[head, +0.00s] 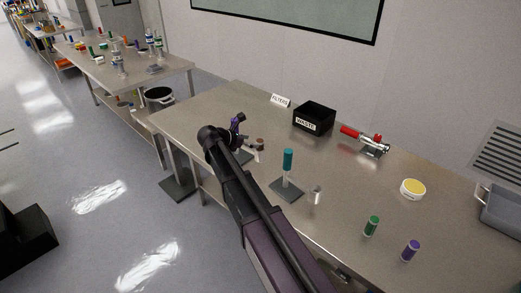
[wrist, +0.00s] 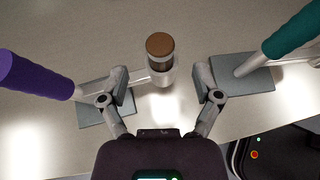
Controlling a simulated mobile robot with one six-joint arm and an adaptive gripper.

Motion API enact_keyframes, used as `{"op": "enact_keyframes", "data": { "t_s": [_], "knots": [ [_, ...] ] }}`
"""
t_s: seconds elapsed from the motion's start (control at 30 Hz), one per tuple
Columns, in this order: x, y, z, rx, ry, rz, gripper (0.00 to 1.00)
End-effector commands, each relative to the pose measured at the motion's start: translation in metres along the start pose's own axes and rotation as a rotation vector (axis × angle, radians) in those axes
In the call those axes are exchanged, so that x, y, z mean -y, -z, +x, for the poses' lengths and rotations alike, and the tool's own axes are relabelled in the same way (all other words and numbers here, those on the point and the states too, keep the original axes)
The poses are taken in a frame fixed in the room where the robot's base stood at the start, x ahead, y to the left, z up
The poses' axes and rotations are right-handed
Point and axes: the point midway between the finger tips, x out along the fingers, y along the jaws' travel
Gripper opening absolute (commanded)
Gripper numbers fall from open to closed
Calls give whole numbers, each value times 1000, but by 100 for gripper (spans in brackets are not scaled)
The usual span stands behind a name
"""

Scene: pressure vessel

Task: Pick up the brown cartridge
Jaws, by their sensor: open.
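The brown cartridge (wrist: 160,45) has a round brown top and a pale body. In the wrist view it is upright, just beyond and roughly centred between my fingertips. My gripper (wrist: 161,78) is open, with one finger to each side and nothing clamped. In the head view the brown top (head: 260,142) shows just past the end of my arm, which hides part of the area below it.
A purple-topped piece (wrist: 35,75) on a grey plate is close on the left, and a teal one (wrist: 292,32) on a plate close on the right.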

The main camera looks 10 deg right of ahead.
Motion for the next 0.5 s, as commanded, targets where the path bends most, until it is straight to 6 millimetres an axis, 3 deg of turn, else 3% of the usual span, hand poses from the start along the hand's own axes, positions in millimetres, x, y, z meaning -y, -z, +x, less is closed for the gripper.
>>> {"op": "enact_keyframes", "data": {
  "t_s": [0.5],
  "knots": [
    [-1, 2, 48, 0, 1, 0, 82]
  ]
}}
